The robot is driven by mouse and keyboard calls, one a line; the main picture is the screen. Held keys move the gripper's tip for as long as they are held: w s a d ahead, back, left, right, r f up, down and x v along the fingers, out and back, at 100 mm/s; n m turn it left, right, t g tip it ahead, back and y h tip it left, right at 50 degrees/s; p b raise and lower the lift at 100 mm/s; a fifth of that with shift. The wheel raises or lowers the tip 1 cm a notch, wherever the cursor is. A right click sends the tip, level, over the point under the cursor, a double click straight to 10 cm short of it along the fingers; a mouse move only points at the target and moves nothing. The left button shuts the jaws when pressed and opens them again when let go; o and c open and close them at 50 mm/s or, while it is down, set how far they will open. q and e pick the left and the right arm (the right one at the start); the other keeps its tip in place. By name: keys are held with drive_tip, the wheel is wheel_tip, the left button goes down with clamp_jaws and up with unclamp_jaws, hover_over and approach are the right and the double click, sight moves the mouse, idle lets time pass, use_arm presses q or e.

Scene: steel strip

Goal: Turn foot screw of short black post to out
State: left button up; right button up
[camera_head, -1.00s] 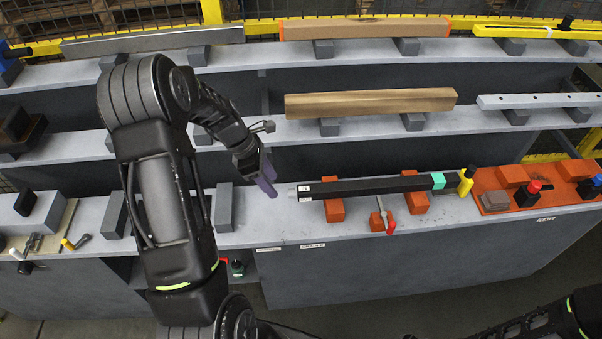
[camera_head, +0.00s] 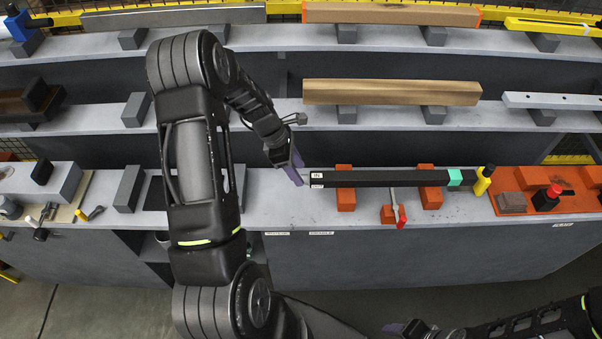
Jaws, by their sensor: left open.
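The short black post (camera_head: 400,179) lies level on orange blocks on the front shelf, with a mint-green band (camera_head: 455,177) near its right end. Two small white labels sit at its left end; the upper one (camera_head: 317,176) seems to read IN. My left gripper (camera_head: 297,174) is open at that left end, its purple fingers around or beside the foot screw. The fingers hide the screw, and I cannot tell whether they touch it. My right gripper (camera_head: 412,328) shows only in part at the bottom edge; its jaws are unclear.
A red-handled clamp (camera_head: 398,211) stands in front of the post. A yellow-and-black piece (camera_head: 484,179) is at its right end, beside an orange board (camera_head: 530,206). A wooden beam (camera_head: 390,92) lies on the shelf behind. Grey blocks stand left of my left gripper.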

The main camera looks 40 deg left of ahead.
sight(305, 179)
use_arm(q)
drive_tip(key=shift+x, duration=1.4)
drive_tip(key=shift+c, duration=0.6)
clamp_jaws()
